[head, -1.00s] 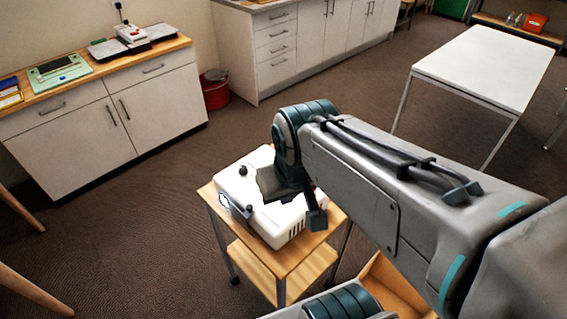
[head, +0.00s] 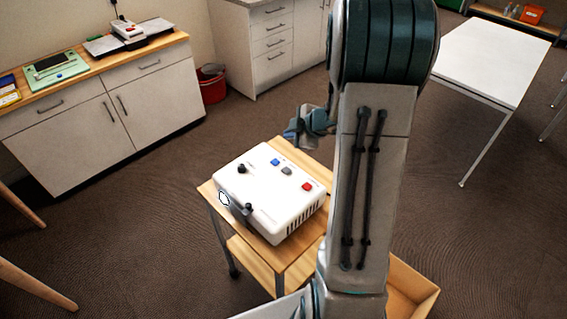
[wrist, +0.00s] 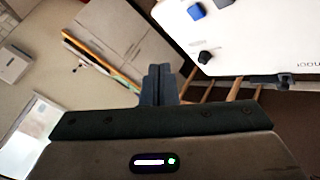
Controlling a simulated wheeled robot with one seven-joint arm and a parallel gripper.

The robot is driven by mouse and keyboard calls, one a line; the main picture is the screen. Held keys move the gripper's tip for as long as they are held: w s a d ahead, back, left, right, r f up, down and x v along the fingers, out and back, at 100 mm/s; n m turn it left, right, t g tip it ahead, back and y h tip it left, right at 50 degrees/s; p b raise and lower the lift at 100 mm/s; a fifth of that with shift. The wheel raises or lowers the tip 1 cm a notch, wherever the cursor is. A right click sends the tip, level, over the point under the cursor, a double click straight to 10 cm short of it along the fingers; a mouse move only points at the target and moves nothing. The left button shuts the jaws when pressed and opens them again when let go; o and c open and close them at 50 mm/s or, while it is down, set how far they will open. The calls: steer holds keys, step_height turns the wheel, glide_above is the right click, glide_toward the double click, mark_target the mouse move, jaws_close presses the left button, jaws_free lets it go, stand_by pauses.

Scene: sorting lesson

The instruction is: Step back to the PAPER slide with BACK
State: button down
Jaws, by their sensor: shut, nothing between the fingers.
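The white slide projector (head: 268,205) stands on a small wooden trolley. Its top has a blue button (head: 275,162), a grey button (head: 287,171), a red button (head: 307,186) and a black knob (head: 241,168). Labels are too small to read, so I cannot tell which is BACK. A lens (head: 224,199) shows at its left side. No projected slide is recognisable. My gripper (head: 293,130) is beyond the projector's far edge, above and apart from it. In the wrist view my gripper (wrist: 160,72) is shut and empty, with the projector (wrist: 245,35) at upper right.
The wooden trolley (head: 279,262) has a lower shelf. A counter (head: 90,73) at left holds a green device (head: 56,68) and a scale-like device (head: 128,32). A red bin (head: 212,85) stands beside it. A white table (head: 490,65) is at right. Open floor lies between.

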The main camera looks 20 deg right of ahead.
steer(key=shift+s+a+f+n+g+y, duration=0.15)
steer(key=shift+s+f+n+g+y, duration=0.1)
steer(key=shift+s+f+y, duration=0.15)
steer(key=shift+s+a+f+n+g+y, duration=0.2)
steer(key=shift+f+n+y, duration=0.1)
steer(key=shift+f, duration=0.2)
steer(key=b, duration=0.8)
glide_above(290, 171)
step_height(290, 171, down, 8)
steer(key=shift+r, duration=0.1)
steer(key=shift+f, duration=0.5)
steer(key=shift+f, duration=0.15)
stand_by(0.8)
steer(key=shift+f, duration=0.25)
steer(key=shift+f+b, duration=0.45)
stand_by(0.5)
steer(key=shift+r, duration=0.1)
steer(key=shift+r+p, duration=0.8)
steer(key=shift+p, duration=0.25)
